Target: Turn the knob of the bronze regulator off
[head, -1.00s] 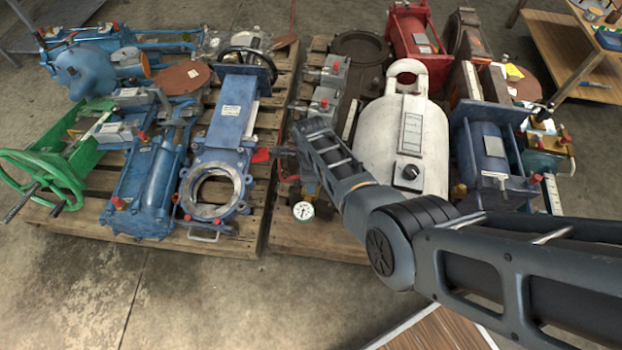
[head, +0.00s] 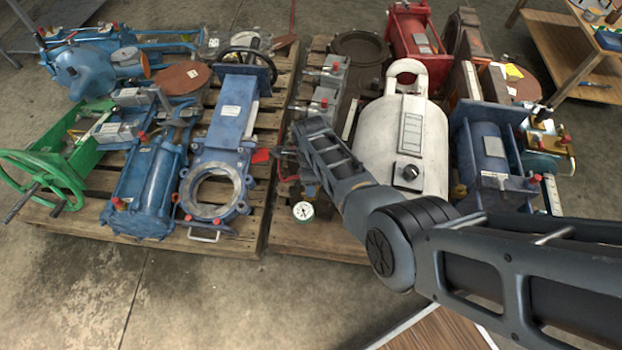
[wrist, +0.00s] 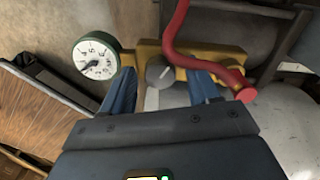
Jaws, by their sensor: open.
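The bronze regulator (wrist: 205,57) shows in the wrist view as a yellow-brown body. Its round white gauge (wrist: 96,59) with a green rim is at the left. Its small grey knob (wrist: 160,73) has a light pointer mark that slants. My gripper (wrist: 161,84) is open, with one blue finger on each side of the knob; I cannot tell whether they touch it. In the head view the gauge (head: 303,211) shows at the pallet's front edge, and my arm hides most of the regulator and the gripper.
A red bent bar (wrist: 177,35) passes close to the right finger. A white tank (head: 402,140) with its own black knob stands right of the regulator. A blue valve (head: 222,150) stands to the left on another pallet. Bare floor (head: 200,300) lies in front.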

